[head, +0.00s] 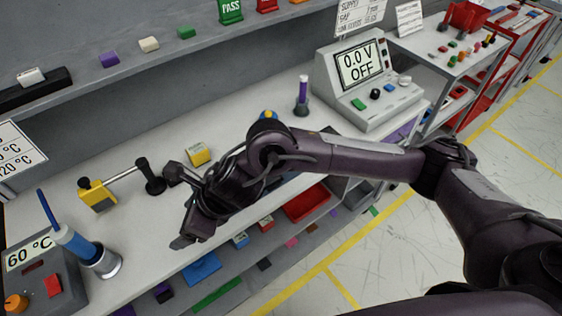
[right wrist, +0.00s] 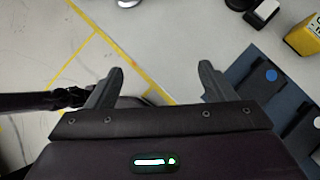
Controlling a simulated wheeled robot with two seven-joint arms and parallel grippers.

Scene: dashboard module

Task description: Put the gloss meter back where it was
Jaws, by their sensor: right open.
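I cannot tell for sure which thing is the gloss meter. A small yellow box with dark lettering (head: 199,154) sits on the white bench, just behind my right gripper. My right gripper (head: 186,238) is over the front part of the bench. In the right wrist view its two fingers (right wrist: 158,85) are spread, with nothing between them. My right arm hides part of the bench.
A dark mat (right wrist: 243,68) holds a black piece with a blue dot (right wrist: 271,76). A grey station with a blue handle (head: 75,240) stands front left. Shelves with bins lie below.

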